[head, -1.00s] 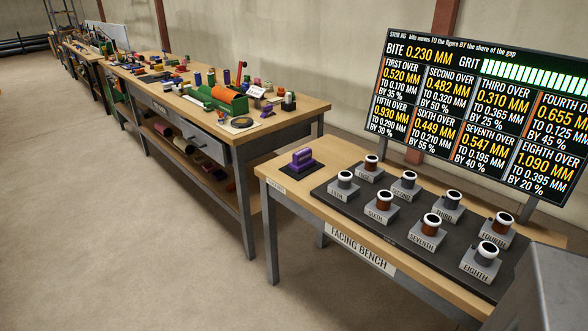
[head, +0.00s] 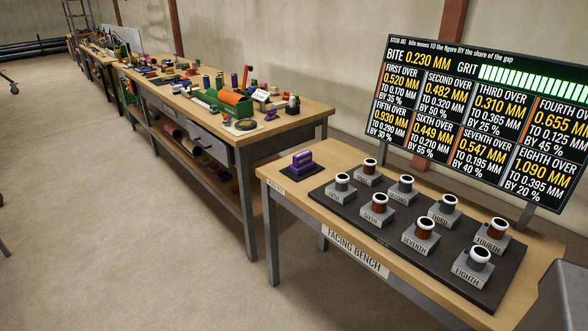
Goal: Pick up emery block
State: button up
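A purple block with a raised handle-like top (head: 302,163), which looks like the emery block, sits upright on a dark square pad (head: 291,178). The pad lies at the left end of the facing bench (head: 272,151), left of the dark board with the pipe stubs. Nothing covers the block in the head view. My gripper is not in view, so its opening and its distance from the block cannot be seen.
A dark board (head: 378,228) holds several labelled stands with short pipe stubs, such as EIGHTH (head: 478,265). A display (head: 480,120) rises behind it. A cluttered workbench (head: 290,119) stands at back left. The floor (head: 120,220) in front is mostly clear.

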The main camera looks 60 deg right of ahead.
aim_at(303, 162)
jog(key=z, duration=0.1)
jog(key=i, duration=0.95)
jog(key=u, duration=0.05)
